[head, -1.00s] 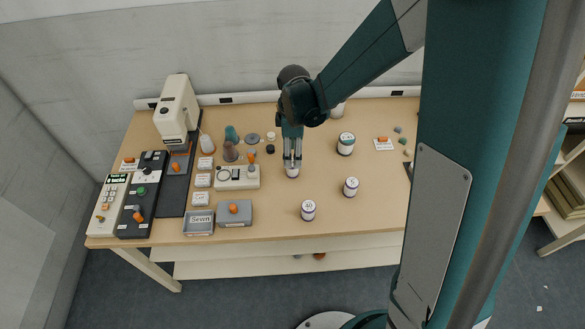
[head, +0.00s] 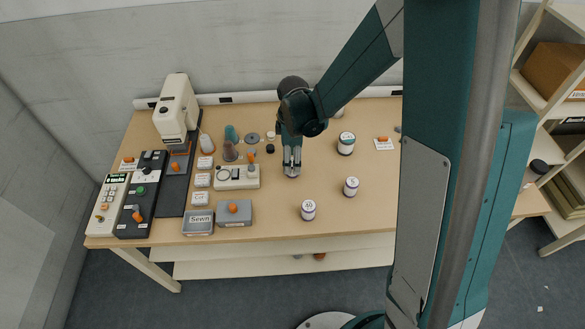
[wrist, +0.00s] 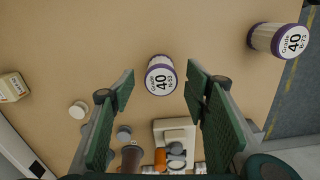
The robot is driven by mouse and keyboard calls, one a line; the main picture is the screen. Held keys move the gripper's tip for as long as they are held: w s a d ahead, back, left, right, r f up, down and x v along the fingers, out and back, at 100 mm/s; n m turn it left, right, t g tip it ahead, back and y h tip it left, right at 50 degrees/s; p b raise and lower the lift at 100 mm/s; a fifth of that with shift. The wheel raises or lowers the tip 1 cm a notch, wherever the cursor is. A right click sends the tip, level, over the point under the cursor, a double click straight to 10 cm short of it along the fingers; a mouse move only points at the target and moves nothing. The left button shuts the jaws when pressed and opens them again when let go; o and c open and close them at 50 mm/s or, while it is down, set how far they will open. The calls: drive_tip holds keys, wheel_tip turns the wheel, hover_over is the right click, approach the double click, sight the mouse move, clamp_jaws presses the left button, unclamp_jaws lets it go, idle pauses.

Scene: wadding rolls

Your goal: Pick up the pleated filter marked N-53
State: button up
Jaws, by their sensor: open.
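In the wrist view, a white roll-shaped filter with a purple rim (wrist: 161,77) shows its end label, "Grade 40" with small print that looks like N-53. It lies between and just beyond the tips of my open gripper (wrist: 161,83), with no clear contact. In the head view, my gripper (head: 291,168) points down over this filter, which the fingers mostly hide. A second purple-rimmed roll marked 40 (wrist: 280,40) lies at upper right in the wrist view; its small print differs. In the head view it is probably the roll nearest the front edge (head: 308,210).
Other rolls stand to the right (head: 351,187) and back right (head: 346,144). A pale device with knobs (head: 238,177) is close on the left. A grey tray marked Sewn (head: 198,222) and a sewing machine (head: 177,108) are farther left. Table between the rolls is clear.

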drive_tip(key=shift+a+f, duration=0.1)
drive_tip(key=shift+f, duration=1.85)
drive_tip(key=c, duration=1)
drive_tip(key=shift+r, duration=0.1)
drive_tip(key=shift+c, duration=0.2)
drive_tip(key=shift+r+p, duration=0.4)
drive_tip(key=shift+r, duration=4.55)
